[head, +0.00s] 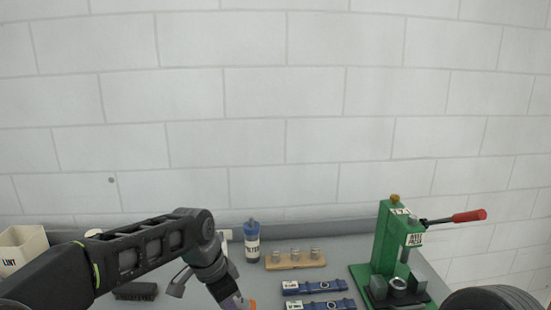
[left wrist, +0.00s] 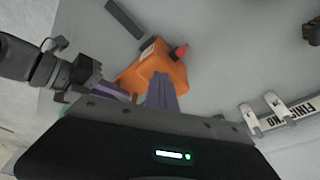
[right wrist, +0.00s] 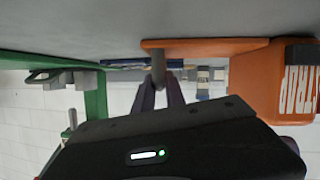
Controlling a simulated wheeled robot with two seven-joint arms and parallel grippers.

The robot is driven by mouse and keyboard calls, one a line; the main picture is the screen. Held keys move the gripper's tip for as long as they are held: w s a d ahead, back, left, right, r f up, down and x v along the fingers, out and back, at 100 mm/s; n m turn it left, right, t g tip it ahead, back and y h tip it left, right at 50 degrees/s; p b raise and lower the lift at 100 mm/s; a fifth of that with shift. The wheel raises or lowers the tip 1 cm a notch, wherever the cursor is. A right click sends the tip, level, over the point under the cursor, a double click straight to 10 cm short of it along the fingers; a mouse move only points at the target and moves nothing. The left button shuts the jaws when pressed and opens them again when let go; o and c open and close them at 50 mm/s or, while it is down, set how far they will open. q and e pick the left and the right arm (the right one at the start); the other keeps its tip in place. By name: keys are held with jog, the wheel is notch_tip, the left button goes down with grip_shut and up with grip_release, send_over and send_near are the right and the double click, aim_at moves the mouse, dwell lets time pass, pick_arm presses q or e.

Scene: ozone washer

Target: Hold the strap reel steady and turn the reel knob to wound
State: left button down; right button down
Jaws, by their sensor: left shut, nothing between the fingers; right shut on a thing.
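The strap reel is an orange body (left wrist: 140,72) with a red knob (left wrist: 181,51) on it in the left wrist view. A white lettered label marks its side in the right wrist view (right wrist: 272,85). My left gripper (left wrist: 161,82) is shut with nothing between its fingers, its tips at the reel's edge below the knob; whether they touch cannot be told. My right gripper (right wrist: 160,88) is shut on a grey post (right wrist: 158,66) by the reel's orange base plate (right wrist: 205,46). In the head view only an orange corner (head: 252,303) of the reel shows beside my left gripper (head: 238,302).
A green press (head: 387,245) with a red-tipped lever stands at the right. A dark brush (head: 136,291) and lint bin (head: 22,249) are at left.

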pick_arm(q)
jog(key=shift+w+a, duration=0.1)
jog(key=shift+w, duration=0.05)
jog(key=shift+w+a, duration=0.35)
jog(key=shift+w, duration=0.05)
jog(key=shift+w+a, duration=0.25)
jog(key=shift+w, duration=0.35)
dwell(0.5)
jog(key=shift+a, duration=0.2)
jog(key=shift+s+a, duration=0.1)
jog(key=shift+a, duration=0.1)
